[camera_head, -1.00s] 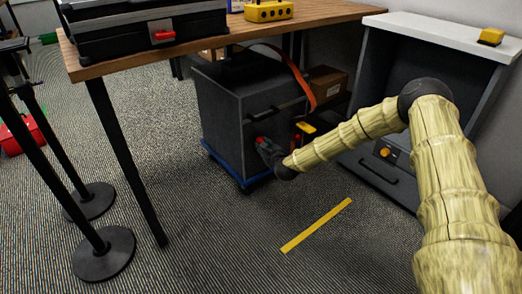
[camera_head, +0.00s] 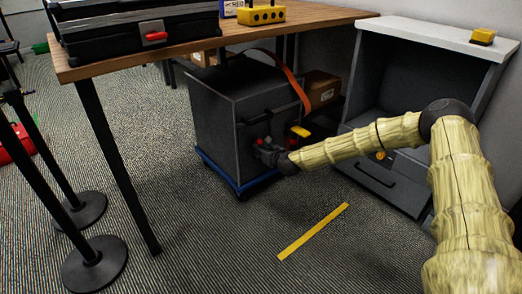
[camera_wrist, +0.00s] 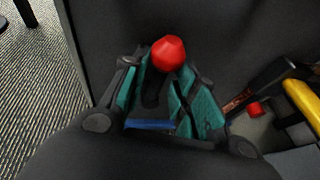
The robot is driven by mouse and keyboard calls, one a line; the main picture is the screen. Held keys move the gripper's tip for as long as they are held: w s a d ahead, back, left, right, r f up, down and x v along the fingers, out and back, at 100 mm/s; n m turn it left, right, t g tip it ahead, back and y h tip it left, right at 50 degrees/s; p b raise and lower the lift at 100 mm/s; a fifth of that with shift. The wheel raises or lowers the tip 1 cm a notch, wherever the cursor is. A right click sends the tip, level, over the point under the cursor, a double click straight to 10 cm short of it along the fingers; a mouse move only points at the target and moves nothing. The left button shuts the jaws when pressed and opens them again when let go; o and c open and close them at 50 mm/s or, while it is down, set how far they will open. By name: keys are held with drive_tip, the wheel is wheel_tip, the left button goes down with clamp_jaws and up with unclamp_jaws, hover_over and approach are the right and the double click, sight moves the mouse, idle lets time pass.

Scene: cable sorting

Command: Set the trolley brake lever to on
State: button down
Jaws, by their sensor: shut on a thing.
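The trolley (camera_head: 215,115) is a dark grey box on a blue base (camera_head: 243,187), standing partly under the wooden table. The brake lever, with a red knob (camera_wrist: 168,53), stands on its front face; the knob also shows small in the head view (camera_head: 257,142). My gripper (camera_head: 266,152) is at that face. In the wrist view my gripper (camera_wrist: 165,85) has its teal-padded fingers closed around the lever just below the knob. The fingers hide most of the lever's shaft, and I cannot read any on or off marking.
A yellow handle (camera_wrist: 302,102) and a second red part (camera_wrist: 255,108) sit right of my gripper. An orange strap (camera_head: 292,82) hangs over the trolley. A cardboard box (camera_head: 322,90) and a grey cabinet (camera_head: 372,190) stand to the right. Black posts stand left; the floor in front is open.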

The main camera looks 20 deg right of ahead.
drive_tip(key=c, duration=1.1)
unclamp_jaws()
drive_tip(key=shift+d, duration=0.1)
drive_tip(key=v, duration=1.2)
drive_tip(key=shift+f, duration=0.1)
